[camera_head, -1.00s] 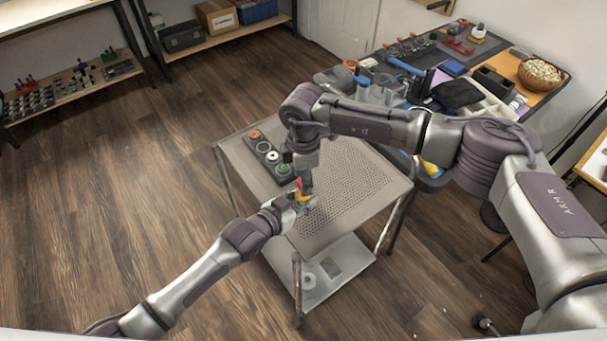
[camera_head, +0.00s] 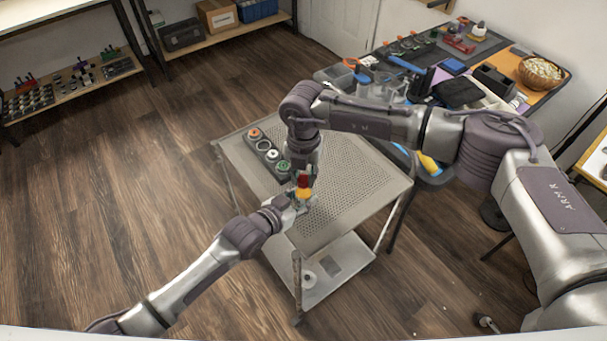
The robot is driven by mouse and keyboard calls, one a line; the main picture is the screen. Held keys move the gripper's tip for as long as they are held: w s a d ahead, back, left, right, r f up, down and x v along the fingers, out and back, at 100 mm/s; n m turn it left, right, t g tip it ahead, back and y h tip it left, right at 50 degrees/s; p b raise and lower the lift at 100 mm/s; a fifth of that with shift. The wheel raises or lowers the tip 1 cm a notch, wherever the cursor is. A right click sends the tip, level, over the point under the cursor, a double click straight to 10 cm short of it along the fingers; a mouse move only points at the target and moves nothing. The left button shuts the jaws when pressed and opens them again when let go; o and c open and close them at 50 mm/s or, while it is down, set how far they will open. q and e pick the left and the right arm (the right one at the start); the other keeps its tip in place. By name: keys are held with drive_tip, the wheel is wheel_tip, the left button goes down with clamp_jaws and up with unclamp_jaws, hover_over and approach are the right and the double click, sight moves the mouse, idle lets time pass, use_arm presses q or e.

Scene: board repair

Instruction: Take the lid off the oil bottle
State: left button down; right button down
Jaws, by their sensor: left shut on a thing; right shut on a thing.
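The oil bottle (camera_head: 303,193) is small and yellow-orange and stands upright over the near part of the metal cart's top. Its red lid (camera_head: 303,181) is directly above the yellow body; I cannot tell whether the two still touch. My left gripper (camera_head: 299,204) comes in from the lower left and is shut on the bottle's body, hiding its lower part. My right gripper (camera_head: 304,176) points down from above and is shut on the red lid, partly hiding it.
The perforated cart top (camera_head: 352,190) is clear to the right. A dark tray (camera_head: 254,141) with several round parts lies at its left. A cluttered workbench (camera_head: 556,85) stands behind at the right. The floor on the left is free.

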drive_tip(key=n, duration=1.4)
drive_tip(key=shift+w+n, duration=0.1)
drive_tip(key=shift+n, duration=0.2)
drive_tip(key=n, duration=0.7)
drive_tip(key=shift+r, duration=0.1)
drive_tip(key=n, duration=0.4)
drive_tip(key=shift+n, duration=0.3)
drive_tip(key=n, duration=1.1)
drive_tip(key=shift+n, duration=0.3)
drive_tip(key=n, duration=0.3)
drive_tip(key=shift+n, duration=0.4)
drive_tip(key=shift+r, duration=0.2)
